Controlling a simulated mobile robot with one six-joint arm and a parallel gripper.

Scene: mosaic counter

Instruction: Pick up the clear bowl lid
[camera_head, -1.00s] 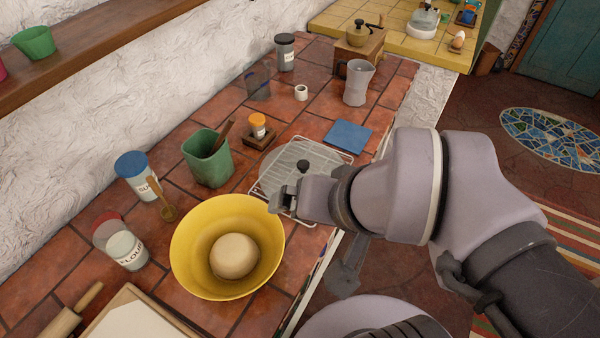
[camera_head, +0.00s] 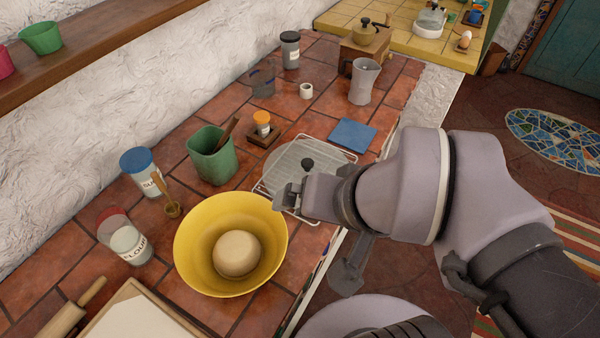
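The clear bowl lid (camera_head: 290,160) is a round, see-through disc with a dark knob (camera_head: 307,164). It lies on a white wire rack (camera_head: 338,152) on the tiled counter. My gripper (camera_head: 283,196) is at the near left edge of the rack, just in front of the lid in the picture. Its fingers look apart, with nothing seen between them. The wrist hides part of the rack and the near edge of the lid. I cannot tell whether the gripper touches the rack or the lid.
A yellow bowl (camera_head: 190,248) holding dough (camera_head: 236,254) stands close to the left of my gripper. A green container (camera_head: 211,158), a small orange-capped jar (camera_head: 262,122) on a wooden block and a blue cloth (camera_head: 352,135) surround the rack. The counter edge is at the right.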

